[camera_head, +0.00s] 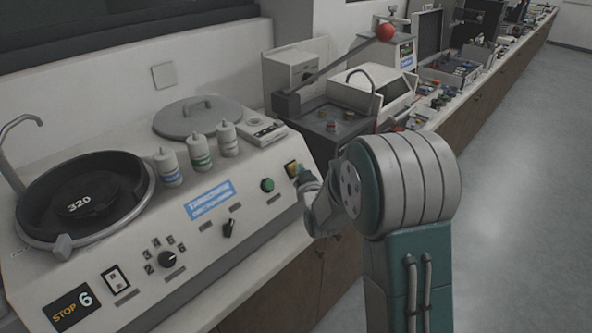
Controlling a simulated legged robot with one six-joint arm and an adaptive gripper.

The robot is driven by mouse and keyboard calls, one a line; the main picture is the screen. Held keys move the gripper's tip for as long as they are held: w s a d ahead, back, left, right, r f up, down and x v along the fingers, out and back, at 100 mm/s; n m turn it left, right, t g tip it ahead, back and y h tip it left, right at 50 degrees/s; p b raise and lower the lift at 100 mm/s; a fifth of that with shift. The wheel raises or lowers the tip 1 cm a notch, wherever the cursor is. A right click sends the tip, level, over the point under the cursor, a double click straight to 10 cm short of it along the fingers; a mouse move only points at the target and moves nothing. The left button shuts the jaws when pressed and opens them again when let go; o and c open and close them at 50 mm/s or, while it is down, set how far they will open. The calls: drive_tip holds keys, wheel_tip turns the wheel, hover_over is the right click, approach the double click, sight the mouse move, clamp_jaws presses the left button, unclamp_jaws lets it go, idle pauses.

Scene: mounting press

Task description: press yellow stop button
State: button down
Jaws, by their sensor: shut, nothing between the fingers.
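A small dark switch with a yellow-orange face (290,167) sits at the right end of the white machine's sloped front panel. My gripper (301,171) is shut and empty, right beside this switch at its right edge. The gripper tip overlaps or nearly meets the switch in the picture, and I cannot tell whether they touch. My arm partly hides the panel's right end. A round green button (267,185) is left of the switch. A black plate with yellow "STOP" lettering and a white 6 (72,306) is at the panel's lower left.
The white machine (240,222) also carries a black knob (167,259), a small lever switch (229,228) and three white bottles (199,148). A black round basin (85,195) is at left. A press with a red ball handle (385,32) stands behind. Open floor lies at right.

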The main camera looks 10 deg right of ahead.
drive_tip(key=s+d+r, duration=0.3)
drive_tip(key=s, duration=0.1)
drive_tip(key=shift+r, duration=0.35)
idle(0.4)
idle(0.4)
drive_tip(key=s+r+g, duration=0.1)
drive_tip(key=s+g, duration=0.3)
drive_tip(key=s, duration=0.7)
drive_tip(key=s+a+r+m+g, duration=0.1)
drive_tip(key=s+g, duration=0.3)
drive_tip(key=s, duration=0.7)
drive_tip(key=s+r+m+g+h, duration=0.1)
drive_tip(key=s+g, duration=0.3)
drive_tip(key=s, duration=0.8)
drive_tip(key=shift+a+r, duration=0.3)
drive_tip(key=shift+r, duration=0.6)
drive_tip(key=shift+a, duration=0.1)
